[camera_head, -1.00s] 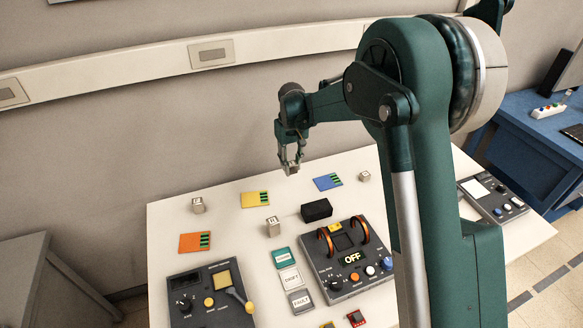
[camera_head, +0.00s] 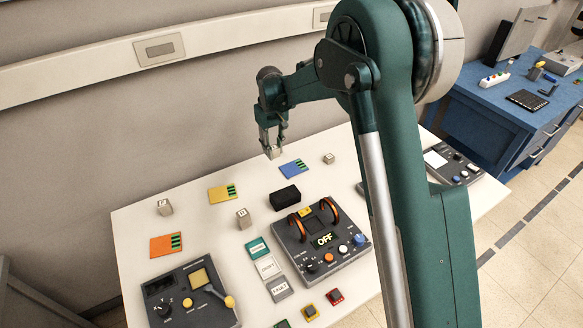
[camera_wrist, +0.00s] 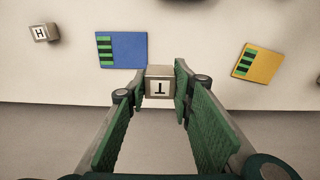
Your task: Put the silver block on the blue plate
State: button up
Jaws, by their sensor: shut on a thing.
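My gripper (camera_head: 271,148) is shut on a small silver block (camera_head: 275,154), held in the air above the back of the white table. In the wrist view, my gripper (camera_wrist: 161,82) has the silver block (camera_wrist: 159,88), marked with a T-like letter, between its fingertips. The blue plate (camera_head: 289,171), with green stripes at one side, lies flat on the table. In the head view it is just right of and below the held block. In the wrist view the blue plate (camera_wrist: 130,50) is above and left of the block, with nothing on it.
A yellow plate (camera_head: 218,195) and an orange plate (camera_head: 161,248) lie to the left. Other silver blocks stand at the far left (camera_head: 165,208), middle (camera_head: 243,218) and right (camera_head: 328,158). A black box (camera_head: 285,197) and a control panel (camera_head: 320,243) stand in front of the blue plate.

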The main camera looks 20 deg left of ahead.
send_over(294, 168)
jog(key=shift+w+a+r, duration=0.1)
jog(key=shift+r, duration=0.15)
jog(key=shift+f, duration=3.15)
jog(key=shift+f+b, duration=0.4)
jog(key=shift+f, duration=1.45)
jog(key=shift+f, duration=0.15)
jog(key=o, duration=0.9)
jog(key=shift+o, duration=0.3)
